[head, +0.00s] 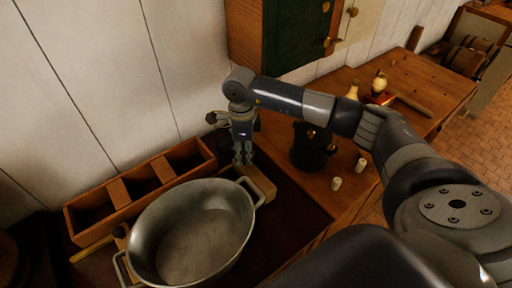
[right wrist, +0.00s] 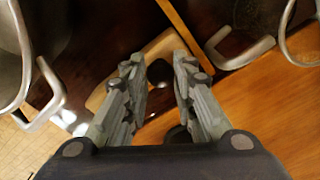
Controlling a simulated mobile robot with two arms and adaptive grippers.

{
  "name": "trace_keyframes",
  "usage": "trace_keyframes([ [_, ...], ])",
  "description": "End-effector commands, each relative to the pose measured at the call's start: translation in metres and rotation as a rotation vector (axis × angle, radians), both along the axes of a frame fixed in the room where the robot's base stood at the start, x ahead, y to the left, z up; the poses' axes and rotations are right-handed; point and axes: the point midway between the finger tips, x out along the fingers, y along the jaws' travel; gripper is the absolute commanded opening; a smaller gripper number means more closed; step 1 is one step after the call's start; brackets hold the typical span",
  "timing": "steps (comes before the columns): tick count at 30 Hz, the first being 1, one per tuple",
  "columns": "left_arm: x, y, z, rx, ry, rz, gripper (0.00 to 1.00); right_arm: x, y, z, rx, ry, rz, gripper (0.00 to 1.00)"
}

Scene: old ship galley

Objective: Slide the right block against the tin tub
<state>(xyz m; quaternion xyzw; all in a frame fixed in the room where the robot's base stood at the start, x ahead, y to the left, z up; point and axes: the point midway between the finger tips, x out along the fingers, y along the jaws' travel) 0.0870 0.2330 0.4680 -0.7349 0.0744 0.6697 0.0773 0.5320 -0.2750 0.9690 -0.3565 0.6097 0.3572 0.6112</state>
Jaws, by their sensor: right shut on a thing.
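The tin tub (head: 190,235) is a large oval grey metal basin with a loop handle at each end, standing on the dark top at lower middle in the head view. The right block (head: 260,184) is a pale wooden piece beside the tub's right handle; I cannot tell whether they touch. My right gripper (head: 243,158) points down over this block. In the right wrist view, the block (right wrist: 158,48) lies beyond the fingers, and a dark knob (right wrist: 159,72) sits between them. The gripper (right wrist: 159,85) is shut on that knob of the block. My left gripper is not in view.
A wooden compartment box (head: 150,182) stands behind the tub by the wall. A dark pot (head: 312,147) and two small pale pieces (head: 337,183) stand on the wooden counter at right. A brown piece (head: 121,232) and a yellow stick (head: 90,249) lie left of the tub.

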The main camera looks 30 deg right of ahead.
Motion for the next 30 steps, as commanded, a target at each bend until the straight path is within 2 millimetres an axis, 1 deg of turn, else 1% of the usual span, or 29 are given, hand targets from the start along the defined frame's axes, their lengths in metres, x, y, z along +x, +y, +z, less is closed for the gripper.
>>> trace_keyframes([
  [1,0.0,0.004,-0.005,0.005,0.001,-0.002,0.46,-0.001,0.019,-0.002,0.004,0.0,0.012,0.0],
  [3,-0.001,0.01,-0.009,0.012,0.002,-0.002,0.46,-0.003,0.038,-0.001,0.003,-0.001,0.011,0.0],
  [6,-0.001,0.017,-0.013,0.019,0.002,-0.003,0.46,-0.004,0.059,0.0,0.002,-0.002,0.008,0.0],
  [9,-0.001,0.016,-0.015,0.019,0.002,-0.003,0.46,-0.005,0.072,0.001,0.001,-0.002,0.006,0.0],
  [12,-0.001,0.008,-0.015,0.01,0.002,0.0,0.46,-0.006,0.077,0.001,0.0,-0.001,0.003,0.0],
  [16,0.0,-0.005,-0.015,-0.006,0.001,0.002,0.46,-0.007,0.077,0.002,0.001,0.0,0.002,0.0],
  [20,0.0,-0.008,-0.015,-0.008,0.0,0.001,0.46,-0.007,0.077,0.002,0.001,0.0,0.003,0.0],
  [21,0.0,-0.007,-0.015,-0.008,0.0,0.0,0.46,-0.007,0.077,0.002,0.001,0.0,0.003,0.29],
  [23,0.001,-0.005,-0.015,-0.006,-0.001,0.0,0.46,-0.007,0.077,0.002,0.001,0.0,0.003,0.43],
  [24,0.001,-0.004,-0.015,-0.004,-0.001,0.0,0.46,-0.007,0.077,0.002,0.0,0.0,0.003,0.46],
  [30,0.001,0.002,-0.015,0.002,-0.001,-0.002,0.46,-0.007,0.076,0.001,-0.001,0.0,0.002,0.46],
])
